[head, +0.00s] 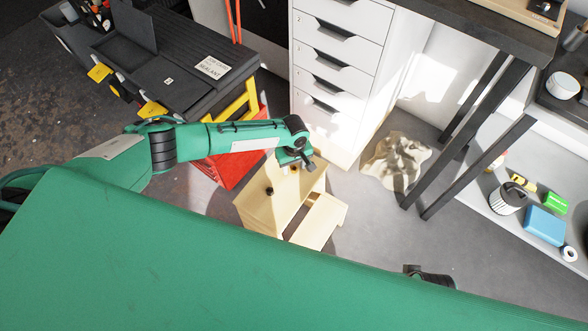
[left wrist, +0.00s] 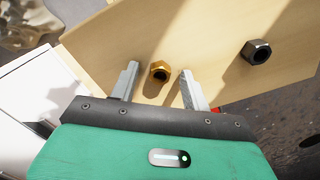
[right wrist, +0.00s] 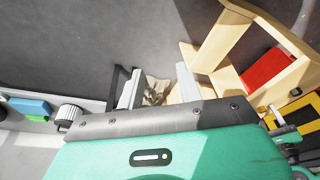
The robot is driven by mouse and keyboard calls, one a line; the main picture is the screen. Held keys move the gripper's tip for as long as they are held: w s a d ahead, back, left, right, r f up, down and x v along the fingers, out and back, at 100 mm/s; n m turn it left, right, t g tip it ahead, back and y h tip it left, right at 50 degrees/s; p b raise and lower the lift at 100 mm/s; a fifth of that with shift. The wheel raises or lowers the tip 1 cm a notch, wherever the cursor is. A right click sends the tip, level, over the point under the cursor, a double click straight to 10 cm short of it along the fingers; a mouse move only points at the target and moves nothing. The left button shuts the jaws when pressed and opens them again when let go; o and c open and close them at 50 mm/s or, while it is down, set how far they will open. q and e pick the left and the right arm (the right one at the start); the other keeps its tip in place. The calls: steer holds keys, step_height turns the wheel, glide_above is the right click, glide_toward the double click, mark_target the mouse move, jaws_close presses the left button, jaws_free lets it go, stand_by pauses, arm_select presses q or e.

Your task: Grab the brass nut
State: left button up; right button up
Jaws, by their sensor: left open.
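The brass nut (left wrist: 159,71) lies on a pale wooden step stool (left wrist: 120,45), which also shows in the head view (head: 322,218). My left gripper (left wrist: 158,77) is open over the stool top, one finger on each side of the nut. I see a gap between the nut and each finger. How low the fingertips are is hard to tell. In the head view my left gripper (head: 299,163) largely hides the nut. My right gripper (right wrist: 157,72) is open, with nothing held between its fingers, away from the stool.
A dark nut (left wrist: 256,51) sits on the same stool top, and shows in the head view (head: 269,190). A white drawer cabinet (head: 338,60) and a red crate (head: 232,166) stand behind the stool. A crumpled beige sack (head: 395,160) lies to its right.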

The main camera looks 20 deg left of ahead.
arm_select(q)
jaws_close()
steer(key=shift+r, duration=0.15)
